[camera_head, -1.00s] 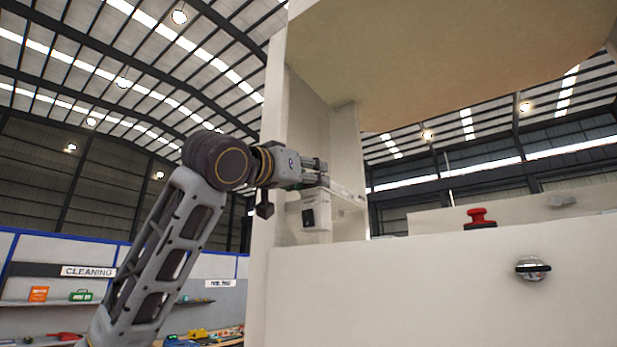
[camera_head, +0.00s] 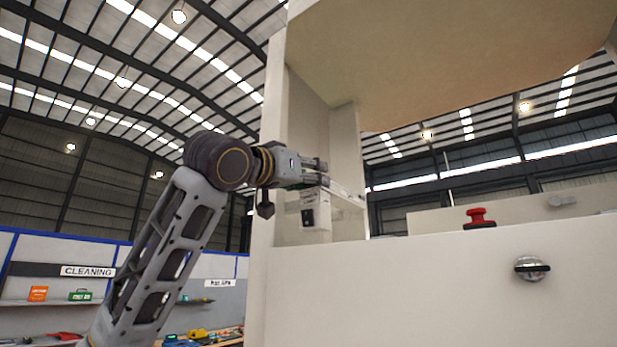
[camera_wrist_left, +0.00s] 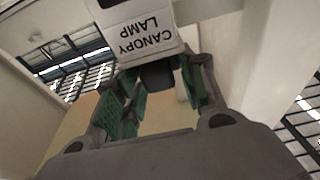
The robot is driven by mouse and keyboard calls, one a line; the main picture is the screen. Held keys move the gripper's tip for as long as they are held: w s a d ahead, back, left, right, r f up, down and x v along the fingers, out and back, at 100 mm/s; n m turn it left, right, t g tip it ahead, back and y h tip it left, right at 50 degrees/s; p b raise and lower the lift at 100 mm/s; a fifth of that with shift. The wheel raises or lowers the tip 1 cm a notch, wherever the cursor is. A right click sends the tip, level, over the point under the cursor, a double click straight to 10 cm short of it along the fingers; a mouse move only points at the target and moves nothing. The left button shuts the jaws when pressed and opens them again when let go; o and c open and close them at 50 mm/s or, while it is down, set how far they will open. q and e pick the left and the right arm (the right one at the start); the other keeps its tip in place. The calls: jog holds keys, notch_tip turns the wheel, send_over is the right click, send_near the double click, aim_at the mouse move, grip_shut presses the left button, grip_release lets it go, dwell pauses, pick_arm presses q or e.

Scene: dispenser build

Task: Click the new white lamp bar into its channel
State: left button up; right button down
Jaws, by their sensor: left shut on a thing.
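My left gripper (camera_head: 320,172) reaches from the left into the recess of the cream cabinet (camera_head: 430,290), below its canopy. A pale bar (camera_head: 345,192), which looks like the white lamp bar, runs to the right from the fingertips. In the left wrist view, the gripper (camera_wrist_left: 160,82) has its green-padded fingers on either side of a dark block (camera_wrist_left: 157,73). The block sits against a white box marked CANOPY LAMP (camera_wrist_left: 148,38), upside down there. The bar's channel cannot be made out, nor whether the bar is seated. My right gripper is out of view.
A cream post (camera_head: 345,150) stands just behind the gripper, and the canopy (camera_head: 450,50) hangs above. A red knob (camera_head: 479,216) stands on the cabinet ledge, with a round metal latch (camera_head: 531,268) on the front. Shelves (camera_head: 50,302) are at far left.

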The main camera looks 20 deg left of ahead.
pick_arm(q)
jog(key=shift+w+r, duration=0.1)
jog(key=shift+r, duration=0.05)
dwell(1.3)
jog(key=o, duration=1.3)
jog(key=shift+w, duration=0.2)
jog(key=shift+w+d+f, duration=0.2)
jog(key=shift+w, duration=0.1)
jog(key=o, duration=0.5)
jog(key=shift+s+a, duration=0.1)
jog(key=shift+s, duration=0.2)
jog(key=shift+w, duration=0.15)
jog(key=shift+b+v, duration=1.4)
jog(key=shift+v, duration=1.65)
